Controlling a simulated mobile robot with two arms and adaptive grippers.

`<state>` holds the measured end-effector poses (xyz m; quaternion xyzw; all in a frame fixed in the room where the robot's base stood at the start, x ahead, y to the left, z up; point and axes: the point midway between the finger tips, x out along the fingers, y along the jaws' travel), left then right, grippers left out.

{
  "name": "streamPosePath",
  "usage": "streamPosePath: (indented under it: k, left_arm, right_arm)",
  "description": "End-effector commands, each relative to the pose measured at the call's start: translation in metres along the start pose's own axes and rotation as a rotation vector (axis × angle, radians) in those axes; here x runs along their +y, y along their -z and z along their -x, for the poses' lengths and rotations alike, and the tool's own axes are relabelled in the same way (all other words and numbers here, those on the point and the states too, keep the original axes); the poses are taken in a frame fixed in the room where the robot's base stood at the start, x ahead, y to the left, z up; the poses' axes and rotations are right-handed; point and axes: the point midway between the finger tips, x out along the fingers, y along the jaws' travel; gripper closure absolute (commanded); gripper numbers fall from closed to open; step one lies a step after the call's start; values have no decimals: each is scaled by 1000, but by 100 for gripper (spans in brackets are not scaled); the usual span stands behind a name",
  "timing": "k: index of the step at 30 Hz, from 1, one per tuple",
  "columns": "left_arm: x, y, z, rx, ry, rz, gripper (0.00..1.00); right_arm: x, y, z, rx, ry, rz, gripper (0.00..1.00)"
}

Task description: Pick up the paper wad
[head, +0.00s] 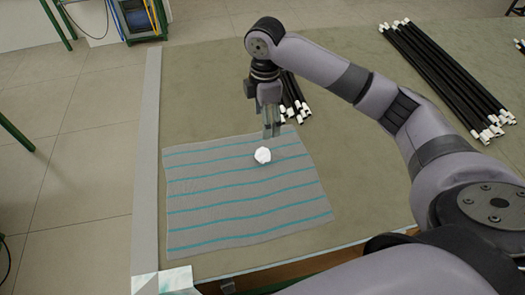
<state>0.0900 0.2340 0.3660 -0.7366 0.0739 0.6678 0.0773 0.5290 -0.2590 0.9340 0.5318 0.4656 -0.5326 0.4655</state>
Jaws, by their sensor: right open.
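The white paper wad (262,155) is a small crumpled ball. It lies on a grey cloth with teal stripes (215,217), in the upper right part of the cloth. My right gripper (271,134) points down just above and slightly right of the wad in the picture. It is open and holds nothing. Whether its fingertips touch the wad or the cloth cannot be told from this view. My left gripper is not in view.
The cloth lies on a large green-grey table (200,95). Black rods with white ends (440,75) lie in a bundle at the upper right. A smaller group of dark rods (291,92) lies behind my right gripper. The table's left side is clear.

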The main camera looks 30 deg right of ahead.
Motion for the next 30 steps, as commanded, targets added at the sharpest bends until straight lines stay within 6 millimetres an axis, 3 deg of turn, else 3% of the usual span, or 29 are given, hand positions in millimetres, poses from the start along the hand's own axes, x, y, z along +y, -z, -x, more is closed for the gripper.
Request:
streamPosePath:
  k: [4, 9, 18, 25, 30]
  left_arm:
    - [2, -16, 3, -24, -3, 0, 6]
    - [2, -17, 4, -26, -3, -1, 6]
    - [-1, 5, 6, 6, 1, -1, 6]
    - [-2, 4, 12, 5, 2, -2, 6]
    - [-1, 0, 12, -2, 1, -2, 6]
  right_arm:
    - [-1, 0, -35, -1, 5, -1, 34]
    - [-1, 0, -67, 0, 3, 0, 34]
    - [-2, 2, -90, 0, 1, 0, 34]
    - [-7, 6, -124, 0, 1, -1, 34]
    - [-7, 6, -136, 0, -1, 1, 34]
